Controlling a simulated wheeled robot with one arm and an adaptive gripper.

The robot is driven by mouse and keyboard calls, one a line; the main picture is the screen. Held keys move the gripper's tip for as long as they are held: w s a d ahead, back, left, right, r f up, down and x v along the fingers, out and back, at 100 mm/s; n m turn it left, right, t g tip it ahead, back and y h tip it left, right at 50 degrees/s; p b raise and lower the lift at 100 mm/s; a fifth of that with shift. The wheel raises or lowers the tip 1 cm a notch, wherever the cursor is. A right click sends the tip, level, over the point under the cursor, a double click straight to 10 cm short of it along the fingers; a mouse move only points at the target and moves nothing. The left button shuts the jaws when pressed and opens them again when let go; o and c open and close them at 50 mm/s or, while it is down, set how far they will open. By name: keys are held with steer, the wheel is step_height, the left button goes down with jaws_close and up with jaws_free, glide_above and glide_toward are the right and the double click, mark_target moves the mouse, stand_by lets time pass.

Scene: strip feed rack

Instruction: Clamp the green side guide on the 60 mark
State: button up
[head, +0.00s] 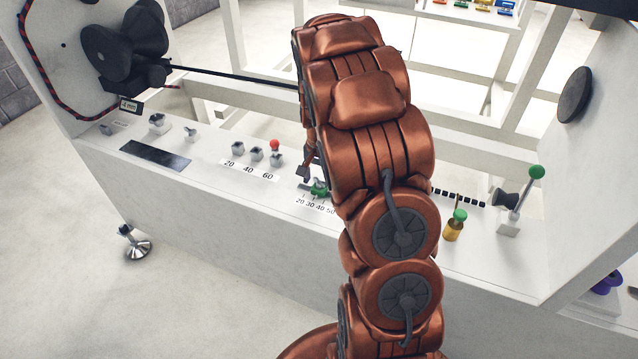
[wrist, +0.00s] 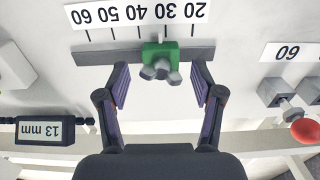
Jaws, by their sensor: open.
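The green side guide (wrist: 173,52) sits on a grey rail (wrist: 95,56) beside a printed scale (wrist: 137,13) marked 20 to 60, upside down in the wrist view. It stands at about the 30 mark. A grey lobed clamp knob (wrist: 160,71) is on its near side. In the head view, the green guide (head: 319,188) shows just left of my arm, above the 20–50 numbers; the 60 is hidden there. My gripper (wrist: 160,70) is open, its two fingers on either side of the knob and guide, with gaps. Whether the knob is tight cannot be seen.
A 13 mm display (wrist: 40,130) shows in the wrist view.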

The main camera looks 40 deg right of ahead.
steer(key=shift+f, duration=1.05)
jaws_close()
